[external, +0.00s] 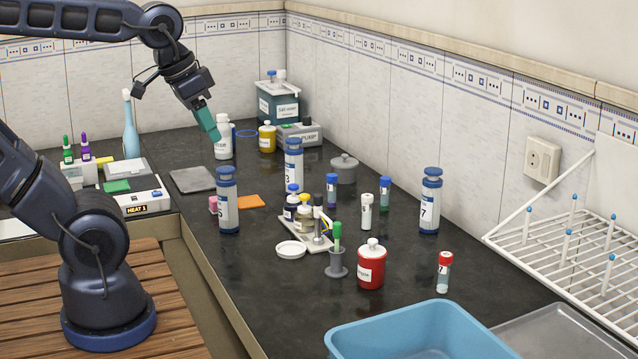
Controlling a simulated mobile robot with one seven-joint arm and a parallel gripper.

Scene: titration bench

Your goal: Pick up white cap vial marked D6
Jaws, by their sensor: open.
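A small clear vial with a white cap (367,212) stands upright on the dark bench top, right of the middle. Its label is too small to read, so I cannot tell whether it says D6. My gripper (207,122), with teal fingers, hangs tilted down at the back left, well apart from this vial. It is open and appears empty. Its tips are close to or in front of a white bottle (223,145); I cannot tell whether they touch.
A red-cap vial (444,272), blue tub (425,325) and wire rack (570,250) are at right.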

